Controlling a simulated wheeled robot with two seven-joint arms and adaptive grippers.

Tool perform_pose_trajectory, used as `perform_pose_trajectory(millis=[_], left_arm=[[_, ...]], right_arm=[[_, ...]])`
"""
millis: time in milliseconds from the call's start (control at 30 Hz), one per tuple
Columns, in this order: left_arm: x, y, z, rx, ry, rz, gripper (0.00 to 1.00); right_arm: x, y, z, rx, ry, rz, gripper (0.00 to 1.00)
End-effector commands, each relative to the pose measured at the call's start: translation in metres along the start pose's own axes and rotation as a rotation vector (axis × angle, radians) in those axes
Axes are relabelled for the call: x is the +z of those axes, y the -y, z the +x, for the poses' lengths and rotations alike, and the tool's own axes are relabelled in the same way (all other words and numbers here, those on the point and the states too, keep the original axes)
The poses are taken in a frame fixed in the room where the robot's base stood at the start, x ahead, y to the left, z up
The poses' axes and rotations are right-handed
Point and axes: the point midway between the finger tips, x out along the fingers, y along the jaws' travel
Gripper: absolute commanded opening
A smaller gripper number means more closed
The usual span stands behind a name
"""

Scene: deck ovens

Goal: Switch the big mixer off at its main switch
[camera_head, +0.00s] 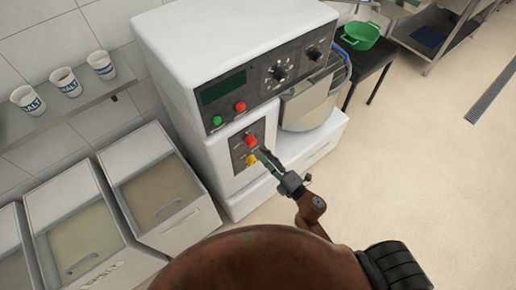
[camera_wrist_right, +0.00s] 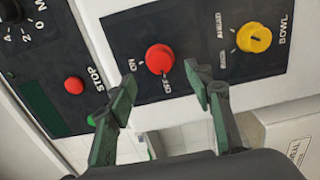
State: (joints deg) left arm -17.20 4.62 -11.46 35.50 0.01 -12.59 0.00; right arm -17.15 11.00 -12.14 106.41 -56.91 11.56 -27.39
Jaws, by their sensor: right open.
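The big mixer (camera_head: 240,48) is a white machine with dark control panels. Its main switch is a red knob (camera_wrist_right: 160,58) with ON and OFF marks beside it; it also shows on the lower panel in the head view (camera_head: 251,140). I cannot tell which mark the knob points to. My right gripper (camera_wrist_right: 163,87) is open, its two green-padded fingers apart and empty. In the wrist view the knob lies just beyond the gap between the fingertips. In the head view the right gripper (camera_head: 264,158) is close to the lower panel. My left gripper is not in view.
A yellow BOWL knob (camera_wrist_right: 254,38) sits beside the red one. A red STOP button (camera_wrist_right: 74,85) is on the upper panel. The mixer bowl (camera_head: 308,104) is right of the panel. Lidded bins (camera_head: 150,180) stand at left; open floor (camera_head: 420,170) lies right.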

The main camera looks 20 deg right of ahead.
Motion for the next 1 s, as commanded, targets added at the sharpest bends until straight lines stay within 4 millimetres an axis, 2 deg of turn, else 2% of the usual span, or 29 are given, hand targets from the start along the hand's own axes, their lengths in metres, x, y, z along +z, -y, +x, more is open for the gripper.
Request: perform_pose_trajectory(millis=[100,300,900,1000], left_arm=[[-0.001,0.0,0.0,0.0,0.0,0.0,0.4],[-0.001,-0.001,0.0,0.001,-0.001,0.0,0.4],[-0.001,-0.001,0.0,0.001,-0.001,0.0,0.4],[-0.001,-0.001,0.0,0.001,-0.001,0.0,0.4]], right_arm=[[0.0,0.001,-0.023,-0.002,0.002,0.001,0.47],[0.0,0.0,-0.043,0.0,0.0,0.0,0.47],[0.0,0.0,-0.046,0.0,0.0,0.0,0.47],[0.002,0.006,-0.046,-0.009,0.005,0.013,0.47]])
